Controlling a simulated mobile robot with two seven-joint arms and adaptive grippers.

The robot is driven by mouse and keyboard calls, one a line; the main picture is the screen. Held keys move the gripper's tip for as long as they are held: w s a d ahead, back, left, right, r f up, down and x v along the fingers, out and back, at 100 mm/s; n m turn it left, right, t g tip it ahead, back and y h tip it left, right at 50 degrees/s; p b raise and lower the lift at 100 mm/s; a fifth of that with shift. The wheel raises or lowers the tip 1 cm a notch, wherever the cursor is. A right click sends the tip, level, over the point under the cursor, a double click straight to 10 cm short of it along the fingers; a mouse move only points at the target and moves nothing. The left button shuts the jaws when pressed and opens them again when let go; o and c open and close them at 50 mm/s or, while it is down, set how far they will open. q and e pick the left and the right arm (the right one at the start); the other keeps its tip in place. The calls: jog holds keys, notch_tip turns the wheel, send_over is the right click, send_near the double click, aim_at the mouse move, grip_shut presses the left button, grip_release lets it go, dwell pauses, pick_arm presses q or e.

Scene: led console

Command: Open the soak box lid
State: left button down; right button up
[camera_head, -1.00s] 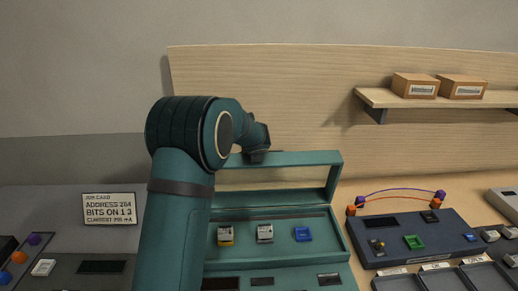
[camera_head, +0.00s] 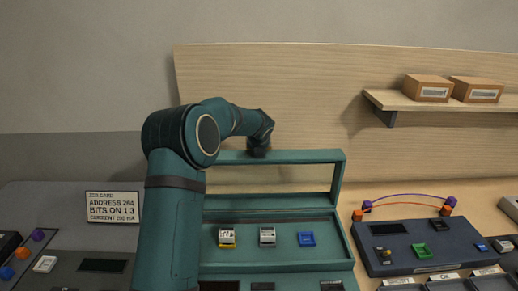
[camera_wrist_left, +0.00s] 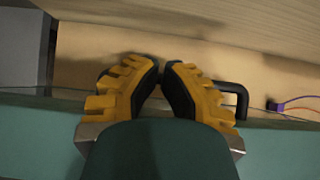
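The soak box (camera_head: 345,250) is a teal case at centre. Its teal framed lid (camera_head: 336,185) stands raised at the back, roughly upright. A white-yellow, a white and a blue part sit inside the box. My left arm reaches in from the left, and its wrist end is at the lid's top edge in the head view; the fingers cannot be made out there. In the left wrist view, my left gripper (camera_wrist_left: 161,64) has its yellow fingers' tips together, with nothing seen between them. The teal lid edge (camera_wrist_left: 275,150) and a black handle (camera_wrist_left: 236,92) lie close by. My right gripper is not in view.
A dark blue console (camera_head: 400,255) with coloured wires stands to the right. A job card (camera_head: 112,207) is at the left. A shelf (camera_head: 440,106) with two boxes is on the wooden backboard (camera_head: 290,90). Labelled trays (camera_head: 440,285) lie at front right.

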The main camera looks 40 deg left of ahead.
pick_arm(q)
jog(key=shift+s+f, duration=0.15)
dwell(0.3)
jog(key=v, duration=1.2)
